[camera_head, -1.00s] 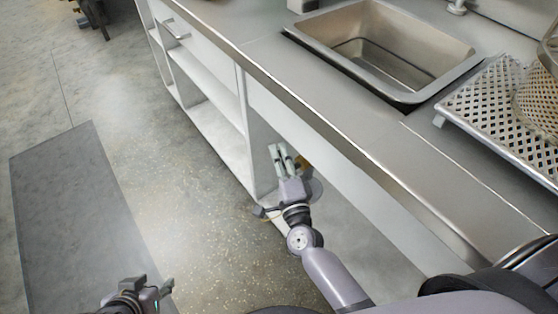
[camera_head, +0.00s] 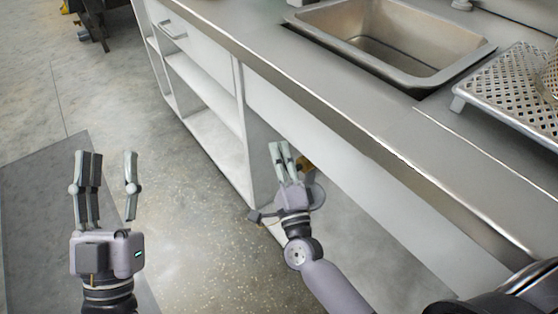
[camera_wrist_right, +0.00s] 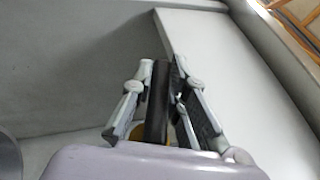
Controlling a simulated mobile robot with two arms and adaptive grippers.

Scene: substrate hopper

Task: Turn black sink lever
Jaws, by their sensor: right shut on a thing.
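The black lever (camera_wrist_right: 157,105) shows in the right wrist view as a dark upright bar between the fingers. My right gripper (camera_head: 280,153) reaches under the counter beside the white shelf unit and is shut on the lever; in the right wrist view (camera_wrist_right: 160,85) its fingers stand on both sides of the bar. In the head view the lever is hidden by the gripper. My left gripper (camera_head: 106,165) is open and empty above the floor at the left.
The metal sink (camera_head: 390,45) is set into the steel counter (camera_head: 330,95). A perforated metal rack (camera_head: 510,85) stands at the right. White open shelves (camera_head: 205,95) run under the counter. A dark mat (camera_head: 35,215) lies on the floor. The floor between shelves and mat is clear.

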